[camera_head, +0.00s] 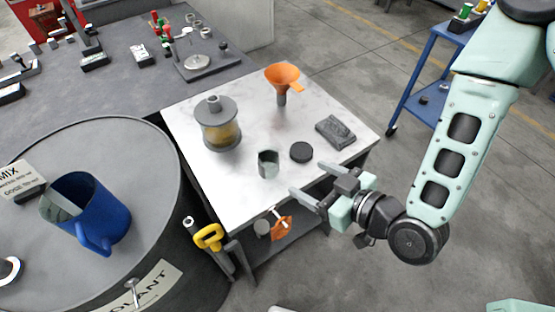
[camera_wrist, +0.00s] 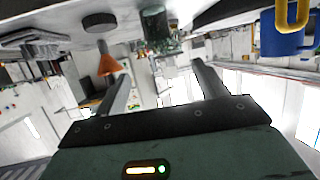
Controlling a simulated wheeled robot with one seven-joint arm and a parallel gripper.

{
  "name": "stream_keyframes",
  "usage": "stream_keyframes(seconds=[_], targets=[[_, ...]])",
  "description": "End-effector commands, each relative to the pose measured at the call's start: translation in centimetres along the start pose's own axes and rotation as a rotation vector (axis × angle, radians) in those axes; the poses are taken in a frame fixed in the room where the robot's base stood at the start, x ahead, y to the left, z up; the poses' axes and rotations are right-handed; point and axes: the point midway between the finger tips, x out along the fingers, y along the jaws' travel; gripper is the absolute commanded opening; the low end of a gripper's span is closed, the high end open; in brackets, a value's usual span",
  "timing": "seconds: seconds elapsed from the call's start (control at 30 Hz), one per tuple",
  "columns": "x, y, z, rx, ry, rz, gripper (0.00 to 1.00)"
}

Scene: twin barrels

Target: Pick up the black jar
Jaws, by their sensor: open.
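A small, dark, greenish-grey open jar (camera_head: 268,164) stands upright near the front edge of the white table (camera_head: 185,125). It also shows at the top of the wrist view (camera_wrist: 155,22). A flat black round piece (camera_head: 301,152), like a lid, lies right of it; the wrist view shows it too (camera_wrist: 98,20). I cannot tell which of these the task calls the black jar. My gripper (camera_head: 308,180) is open and empty at the table's front right edge, to the right of the jar and apart from it. Its two fingers (camera_wrist: 160,70) point towards the table.
A grey-lidded container with yellow contents (camera_head: 218,122), an orange funnel (camera_head: 283,78) and a dark block (camera_head: 336,131) stand on the table. A large barrel (camera_head: 130,160) with a blue mug (camera_head: 98,208) is at left. A blue cart (camera_head: 430,62) is at right.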

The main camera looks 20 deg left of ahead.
Motion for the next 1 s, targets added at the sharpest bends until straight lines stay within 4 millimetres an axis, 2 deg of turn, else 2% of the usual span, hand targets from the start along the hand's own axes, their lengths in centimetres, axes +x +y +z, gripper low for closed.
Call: stream_keyframes(seconds=[0.13, 0.83, 1.0], targets=[[2.0, 0.0, 0.6, -0.002, 0.004, 0.0, 0.71], [4.2, 0.0, 0.5, -0.001, 0.0, 0.001, 0.71], [7.2, 0.0, -0.1, 0.002, -0.002, -0.001, 0.71]])
